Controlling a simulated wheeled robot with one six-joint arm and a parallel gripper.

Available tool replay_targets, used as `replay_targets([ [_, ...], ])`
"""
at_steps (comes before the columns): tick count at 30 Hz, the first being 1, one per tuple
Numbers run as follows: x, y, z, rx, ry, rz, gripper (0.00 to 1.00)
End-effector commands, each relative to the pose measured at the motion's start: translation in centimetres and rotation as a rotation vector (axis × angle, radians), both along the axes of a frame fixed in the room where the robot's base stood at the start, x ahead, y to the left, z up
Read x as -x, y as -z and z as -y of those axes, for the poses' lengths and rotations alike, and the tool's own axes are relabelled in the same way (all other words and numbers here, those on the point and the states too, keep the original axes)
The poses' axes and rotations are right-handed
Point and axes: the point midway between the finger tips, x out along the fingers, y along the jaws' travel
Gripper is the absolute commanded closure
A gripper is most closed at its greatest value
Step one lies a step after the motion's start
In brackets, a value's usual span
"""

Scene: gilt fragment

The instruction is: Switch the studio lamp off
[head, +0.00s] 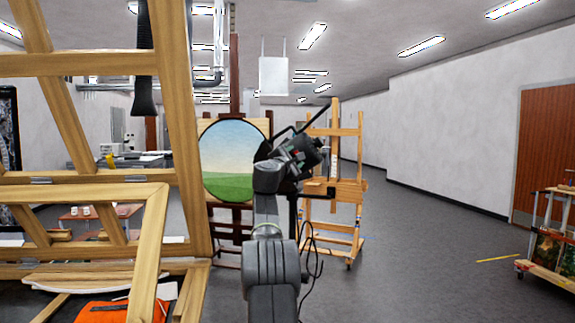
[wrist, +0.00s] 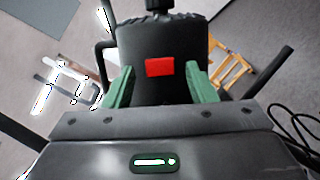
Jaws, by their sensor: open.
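The studio lamp (wrist: 160,30) shows in the wrist view as a dark, rounded housing straight ahead of my gripper. A red rectangular switch (wrist: 159,67) sits on its near face, centred between my fingers. My gripper (wrist: 160,76) is open, with one green finger on each side of the switch and nothing held. I cannot tell whether the fingers touch the housing. In the head view my gripper and the dark lamp overlap in front of the easels, so the switch is hidden there. I cannot tell from these views whether the lamp is lit.
A large wooden easel frame (head: 180,130) stands close on the left. An oval landscape painting (head: 228,160) is behind my arm, with a wooden easel (head: 350,188) beside it. Black cables (head: 312,250) hang near my arm. A cart (head: 552,235) stands far right; the floor between is open.

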Motion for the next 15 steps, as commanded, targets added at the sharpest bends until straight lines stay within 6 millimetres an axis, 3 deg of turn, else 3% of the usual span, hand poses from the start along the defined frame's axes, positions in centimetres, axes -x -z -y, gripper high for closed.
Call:
replay_targets([
  [5,1.6,0.8,-0.7,0.0,-0.001,0.0,0.49],
  [15,6.5,1.8,-2.8,0.0,-0.001,0.0,0.49],
])
